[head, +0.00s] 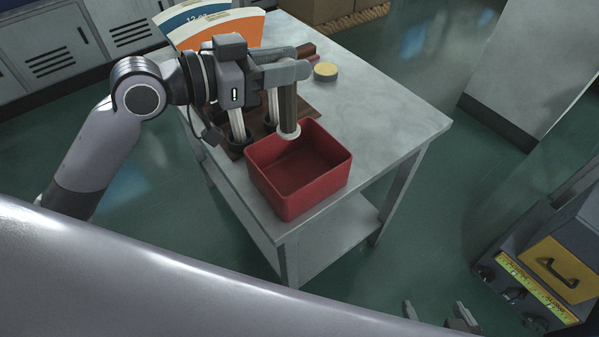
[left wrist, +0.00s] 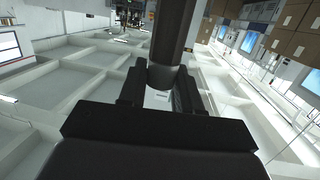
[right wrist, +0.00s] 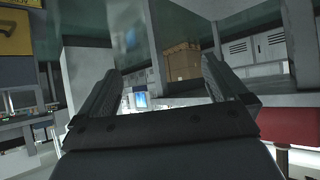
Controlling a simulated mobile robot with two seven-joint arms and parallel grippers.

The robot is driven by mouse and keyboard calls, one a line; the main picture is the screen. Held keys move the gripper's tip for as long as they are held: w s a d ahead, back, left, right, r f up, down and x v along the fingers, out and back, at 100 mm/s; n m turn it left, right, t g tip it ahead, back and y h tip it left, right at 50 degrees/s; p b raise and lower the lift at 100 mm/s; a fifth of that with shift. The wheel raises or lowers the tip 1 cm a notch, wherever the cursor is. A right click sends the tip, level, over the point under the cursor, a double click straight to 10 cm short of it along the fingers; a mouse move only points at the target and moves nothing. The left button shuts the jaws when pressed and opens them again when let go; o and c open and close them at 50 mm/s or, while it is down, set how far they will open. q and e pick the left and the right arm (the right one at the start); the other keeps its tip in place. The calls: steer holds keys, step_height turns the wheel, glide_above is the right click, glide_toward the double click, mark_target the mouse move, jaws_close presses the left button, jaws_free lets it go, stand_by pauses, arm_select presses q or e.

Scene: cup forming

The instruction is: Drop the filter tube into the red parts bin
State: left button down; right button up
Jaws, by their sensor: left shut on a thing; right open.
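The filter tube (head: 288,103) is a dark tube with a pale ring at its lower end. It hangs upright from my left gripper (head: 287,75), which is shut on it. The tube's lower end shows over the back part of the open red parts bin (head: 316,201); its exact height over the bin is hard to tell. The bin looks empty where its inside shows. In the left wrist view the dark tube (left wrist: 173,38) stands between the fingers. My right gripper (head: 436,314) is open and empty, low at the bottom edge of the head view.
The bin stands near the front corner of a grey table (head: 390,125). Behind it is a brown board (head: 310,95) with pale tubes (head: 271,106) in dark holders. A yellow-topped round piece (head: 326,70) lies to the right. The table's right side is clear.

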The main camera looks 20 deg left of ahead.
mark_target(286, 94)
arm_select(q)
step_height(286, 94, down, 4)
steer(key=b, duration=0.3)
steer(key=shift+b, duration=0.35)
steer(key=shift+f+b, duration=0.6)
steer(key=shift+f, duration=0.05)
arm_select(e)
steer(key=f, duration=0.2)
steer(key=a+f, duration=0.1)
steer(key=shift+w+f, duration=0.15)
steer(key=shift+w, duration=0.25)
